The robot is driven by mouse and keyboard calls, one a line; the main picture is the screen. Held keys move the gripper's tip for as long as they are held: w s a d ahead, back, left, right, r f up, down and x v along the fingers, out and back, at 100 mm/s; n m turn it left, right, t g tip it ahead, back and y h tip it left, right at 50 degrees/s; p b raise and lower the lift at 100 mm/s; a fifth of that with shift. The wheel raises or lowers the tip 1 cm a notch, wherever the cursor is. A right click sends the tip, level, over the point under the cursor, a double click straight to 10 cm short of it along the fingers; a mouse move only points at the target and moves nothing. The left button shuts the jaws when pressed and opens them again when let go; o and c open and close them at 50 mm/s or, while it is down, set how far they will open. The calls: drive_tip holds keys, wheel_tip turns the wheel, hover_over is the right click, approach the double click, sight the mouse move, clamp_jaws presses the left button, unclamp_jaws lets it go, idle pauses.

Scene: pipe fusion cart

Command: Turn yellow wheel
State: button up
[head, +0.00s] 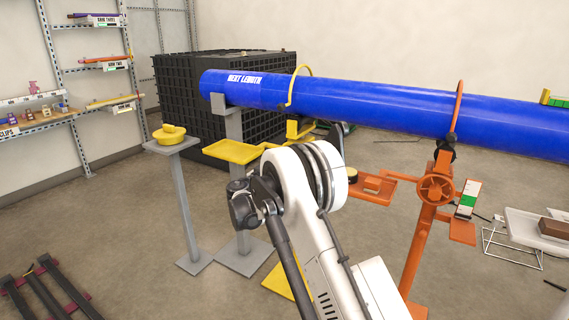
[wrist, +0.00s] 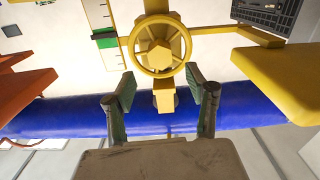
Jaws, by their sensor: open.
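The yellow wheel (wrist: 160,46) is in the top middle of the wrist view, a round spoked ring with a thick hub on a yellow frame. My gripper (wrist: 161,84) is open and empty, its two dark green fingers apart just below the wheel's rim in the picture. They line up roughly with its left and right sides; I cannot tell whether they touch it. In the head view the wheel and my gripper are hidden behind my white arm.
A long blue pipe (head: 390,103) crosses behind my arm. A yellow tray (head: 234,152) stands left of the arm. An orange stand with an orange wheel (head: 436,189) is at right. In the wrist view, a yellow plate (wrist: 285,82) and an orange plate (wrist: 25,82) flank the gripper.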

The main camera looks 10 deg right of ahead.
drive_tip(key=shift+v, duration=1.5)
drive_tip(key=s+d+r+n+g+y, duration=0.1)
drive_tip(key=s+d+r+y, duration=0.1)
drive_tip(key=s+r, duration=0.5)
drive_tip(key=s+d+r+n+g+y, duration=0.1)
drive_tip(key=s+d+r+g+y, duration=0.15)
drive_tip(key=s, duration=0.75)
drive_tip(key=s+d+r+n+g+y, duration=0.1)
drive_tip(key=s+d+r+n, duration=0.2)
drive_tip(key=s, duration=0.6)
drive_tip(key=s+a+f+n+g+y, duration=0.1)
drive_tip(key=s+a+f+n+y, duration=0.2)
drive_tip(key=s, duration=1.3)
drive_tip(key=s+a+f+y, duration=0.3)
drive_tip(key=s+a+y, duration=0.1)
drive_tip(key=s, duration=1.3)
wheel_tip(320, 180, up, 12)
drive_tip(key=p, duration=1.2)
drive_tip(key=shift+r+p, duration=0.2)
drive_tip(key=shift+p, duration=0.15)
